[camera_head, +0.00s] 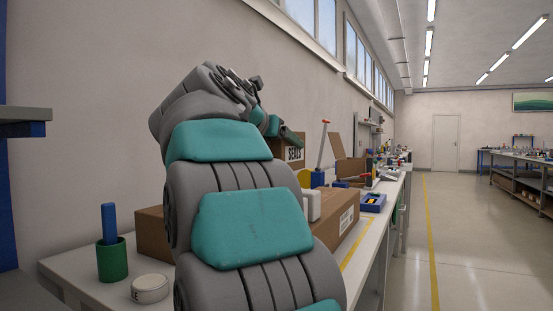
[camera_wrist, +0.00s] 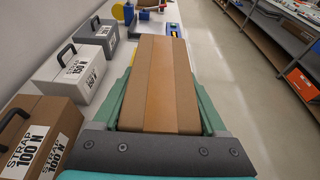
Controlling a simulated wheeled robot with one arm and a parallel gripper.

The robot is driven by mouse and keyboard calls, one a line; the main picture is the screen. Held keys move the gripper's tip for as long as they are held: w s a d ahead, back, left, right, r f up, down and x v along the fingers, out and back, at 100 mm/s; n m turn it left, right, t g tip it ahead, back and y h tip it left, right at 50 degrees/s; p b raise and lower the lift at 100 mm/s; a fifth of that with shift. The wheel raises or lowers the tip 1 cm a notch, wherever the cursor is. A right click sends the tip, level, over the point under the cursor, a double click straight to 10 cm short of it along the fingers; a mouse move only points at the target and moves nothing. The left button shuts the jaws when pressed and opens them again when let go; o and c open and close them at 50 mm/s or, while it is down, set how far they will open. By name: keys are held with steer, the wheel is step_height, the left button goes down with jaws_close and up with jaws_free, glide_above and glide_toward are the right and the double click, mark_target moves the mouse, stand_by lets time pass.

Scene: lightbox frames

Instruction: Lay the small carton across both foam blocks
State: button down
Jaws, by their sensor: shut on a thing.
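The small carton (camera_wrist: 160,88) is brown with a lighter tape band along its length. It fills the middle of the wrist view. My gripper (camera_wrist: 164,75) is shut on it, with a green finger along each long side. In the head view my own arm hides most of the gripper and I cannot make out the carton there. I cannot identify the two foam blocks in either view. A white block-like thing (camera_head: 313,205) beside my arm in the head view is partly hidden, and I cannot tell what it is.
A green cup (camera_head: 112,260) and a round tin (camera_head: 150,288) stand at the bench's near end. The right-hand aisle is clear.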

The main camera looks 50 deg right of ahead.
mark_target(282, 157)
steer(key=shift+f+b, duration=0.55)
steer(key=shift+f, duration=1.25)
steer(key=shift+w, duration=0.1)
steer(key=shift+f+p, duration=0.3)
steer(key=shift+f, duration=0.25)
jaws_free()
steer(key=shift+r+b, duration=0.35)
steer(key=shift+r, duration=0.1)
steer(key=v, duration=1.2)
steer(key=shift+p, duration=0.4)
